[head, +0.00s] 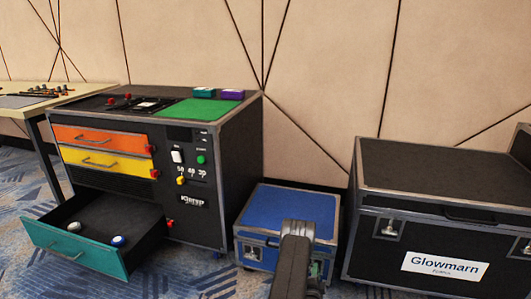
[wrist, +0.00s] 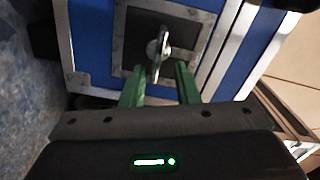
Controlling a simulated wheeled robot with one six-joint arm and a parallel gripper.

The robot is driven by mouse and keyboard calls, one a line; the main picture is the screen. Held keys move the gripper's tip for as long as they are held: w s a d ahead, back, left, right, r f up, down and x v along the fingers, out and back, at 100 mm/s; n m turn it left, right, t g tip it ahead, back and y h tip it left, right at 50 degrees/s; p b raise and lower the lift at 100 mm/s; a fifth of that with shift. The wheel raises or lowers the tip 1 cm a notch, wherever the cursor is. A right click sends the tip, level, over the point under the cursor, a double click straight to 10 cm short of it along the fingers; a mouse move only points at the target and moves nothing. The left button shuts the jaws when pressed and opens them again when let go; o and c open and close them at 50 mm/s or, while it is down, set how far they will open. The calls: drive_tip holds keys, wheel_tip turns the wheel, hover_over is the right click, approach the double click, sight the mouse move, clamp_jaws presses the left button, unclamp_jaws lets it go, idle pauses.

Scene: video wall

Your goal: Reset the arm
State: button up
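My arm reaches in from the bottom of the head view, in front of the blue case (head: 288,207). My gripper (wrist: 160,68) shows in the wrist view as two green fingers standing apart, with nothing held between them. In the head view the arm hides most of it; only a bit of green (head: 315,268) shows. In the wrist view the fingers point at the front of the blue case (wrist: 92,45), with its metal latch (wrist: 157,52) seen between them. I cannot tell whether they touch the case.
A black cabinet (head: 232,165) stands left of the blue case. Its orange (head: 100,140) and yellow drawers (head: 105,163) look shut; its teal drawer (head: 75,250) is pulled out, holding two small round things. A black Glowmarn case (head: 445,185) stands at right.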

drive_tip(key=shift+a+r+n, duration=0.1)
drive_tip(key=shift+r+n, duration=0.05)
drive_tip(key=shift+n, duration=0.6)
drive_tip(key=shift+a+r+n, duration=0.1)
drive_tip(key=shift+r+n, duration=0.05)
drive_tip(key=shift+n, duration=0.6)
